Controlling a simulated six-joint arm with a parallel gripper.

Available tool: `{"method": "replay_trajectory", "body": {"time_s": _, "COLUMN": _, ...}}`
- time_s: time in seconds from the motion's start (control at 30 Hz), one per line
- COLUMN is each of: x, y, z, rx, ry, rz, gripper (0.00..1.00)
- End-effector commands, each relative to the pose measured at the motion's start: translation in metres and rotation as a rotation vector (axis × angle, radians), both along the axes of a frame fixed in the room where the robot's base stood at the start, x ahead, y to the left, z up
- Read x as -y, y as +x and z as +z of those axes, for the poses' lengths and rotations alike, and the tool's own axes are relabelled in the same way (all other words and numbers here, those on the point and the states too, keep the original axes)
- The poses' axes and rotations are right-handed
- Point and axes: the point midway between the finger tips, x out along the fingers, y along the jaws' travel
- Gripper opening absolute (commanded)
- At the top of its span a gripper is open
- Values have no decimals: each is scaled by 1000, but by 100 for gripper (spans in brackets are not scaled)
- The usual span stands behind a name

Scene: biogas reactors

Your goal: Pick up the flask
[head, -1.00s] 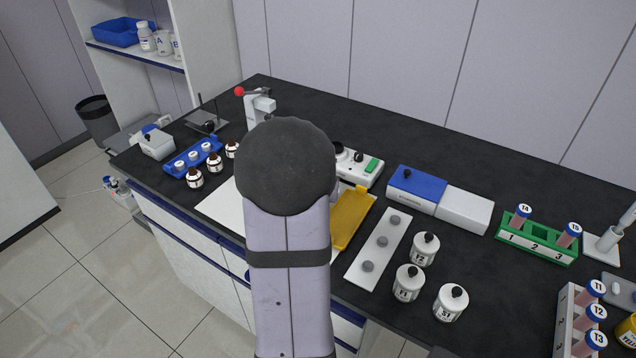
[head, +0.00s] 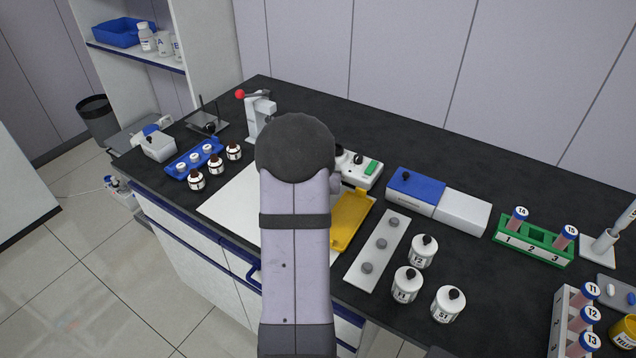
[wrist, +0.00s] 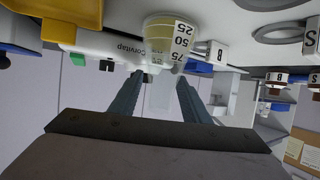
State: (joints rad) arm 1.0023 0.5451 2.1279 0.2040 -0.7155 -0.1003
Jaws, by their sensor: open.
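The flask (wrist: 168,38) shows in the wrist view as a pale vessel marked 25, 50 and 75. That view looks upside down. My gripper (wrist: 159,78) is open, with one dark finger on each side of the flask's narrower, translucent end. I cannot tell whether either finger touches it. In the head view my arm hides the flask and my gripper.
A white sheet (head: 228,205) and a yellow tray (head: 350,218) lie beside my arm on the black bench. A white device (head: 362,168) stands behind. Brown bottles (head: 216,165) stand left and white jars (head: 407,284) right.

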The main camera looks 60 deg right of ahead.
Motion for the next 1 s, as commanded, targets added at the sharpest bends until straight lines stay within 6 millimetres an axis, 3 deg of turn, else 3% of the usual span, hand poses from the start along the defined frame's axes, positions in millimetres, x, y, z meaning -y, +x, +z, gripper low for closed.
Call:
{"method": "replay_trajectory", "body": {"time_s": 0.3, "x": 2, "y": 1, "z": -1, "rx": 0, "ry": 0, "rz": 0, "gripper": 40}}
{"method": "replay_trajectory", "body": {"time_s": 0.47, "x": 2, "y": 1, "z": -1, "rx": 0, "ry": 0, "rz": 0, "gripper": 2}}
{"method": "replay_trajectory", "body": {"time_s": 0.5, "x": 2, "y": 1, "z": -1, "rx": 0, "ry": 0, "rz": 0, "gripper": 0}}
{"method": "replay_trajectory", "body": {"time_s": 0.83, "x": 2, "y": 1, "z": 2, "rx": 1, "ry": -2, "rz": 0, "gripper": 0}}
{"method": "replay_trajectory", "body": {"time_s": 1.0, "x": 3, "y": 2, "z": 17, "rx": 3, "ry": -5, "rz": 0, "gripper": 0}}
